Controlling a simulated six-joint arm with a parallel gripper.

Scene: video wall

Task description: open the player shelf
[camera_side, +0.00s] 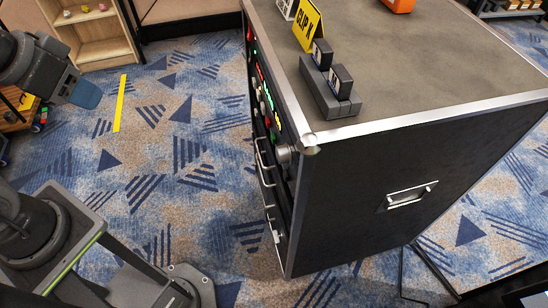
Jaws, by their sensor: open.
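A black rack case (350,190) with silver edges stands right of centre. Its front faces left and shows at a steep slant, with lit buttons and knobs in the upper part. Below these are pull handles, an upper one (263,163) and a lower one (276,232). The fronts look closed, but the slant hides detail, and I cannot tell which one is the player shelf. My gripper (86,95) is at the upper left, open and apart from the rack, with clear floor between them. Its fingers are only partly visible.
On the rack top are a yellow sign (308,25), a grey holder with two small dark boxes (330,88) and an orange object (399,5). A wooden shelf (98,50) stands at the back left. A yellow strip (120,103) lies on the patterned carpet.

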